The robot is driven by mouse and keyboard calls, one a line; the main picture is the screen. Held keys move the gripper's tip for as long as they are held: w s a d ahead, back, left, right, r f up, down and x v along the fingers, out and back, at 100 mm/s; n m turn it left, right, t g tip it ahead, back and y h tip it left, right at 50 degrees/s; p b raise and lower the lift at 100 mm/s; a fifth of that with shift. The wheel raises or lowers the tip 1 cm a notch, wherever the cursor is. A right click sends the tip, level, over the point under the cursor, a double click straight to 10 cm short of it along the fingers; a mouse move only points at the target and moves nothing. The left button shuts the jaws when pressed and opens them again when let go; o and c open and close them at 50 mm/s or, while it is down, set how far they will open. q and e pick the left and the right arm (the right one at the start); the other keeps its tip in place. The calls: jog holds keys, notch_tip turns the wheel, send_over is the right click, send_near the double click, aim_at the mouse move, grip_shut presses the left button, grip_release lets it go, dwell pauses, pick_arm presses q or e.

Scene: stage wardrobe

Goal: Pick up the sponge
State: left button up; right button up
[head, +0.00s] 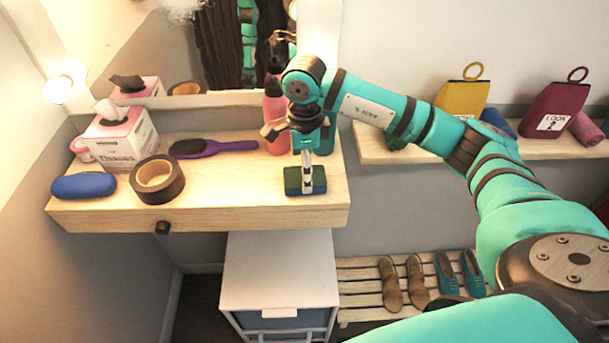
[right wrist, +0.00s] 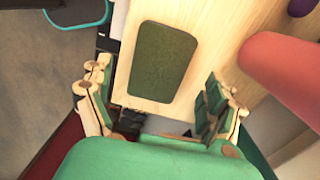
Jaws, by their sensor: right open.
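The sponge (head: 292,182) lies flat at the front right of the wooden dressing shelf (head: 235,205). It is a dark green block, partly covered by a finger of my right gripper (head: 306,165) in the head view. In the right wrist view the sponge (right wrist: 163,60) is a green rectangle on pale wood, beyond the open jaws. My right gripper (right wrist: 155,85) is open and empty, with one finger on each side of the sponge's line. I cannot tell exactly how high the fingertips are above the shelf. My left gripper is not in view.
A pink bottle (head: 275,118) stands just behind the gripper and shows large in the right wrist view (right wrist: 285,70). A purple hairbrush (head: 215,147), tape roll (head: 157,180), blue case (head: 83,186) and tissue box (head: 120,140) lie left. A mirror (head: 222,45) stands behind.

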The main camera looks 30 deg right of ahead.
notch_tip(320, 180, down, 3)
jog(key=shift+s+f+p, duration=0.1)
jog(key=shift+p, duration=0.3)
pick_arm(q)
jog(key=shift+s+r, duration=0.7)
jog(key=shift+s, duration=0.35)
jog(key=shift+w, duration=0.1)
pick_arm(e)
jog(key=shift+c, duration=0.3)
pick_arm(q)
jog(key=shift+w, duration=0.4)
pick_arm(e)
jog(key=c, duration=0.8)
jog(key=shift+o, duration=0.2)
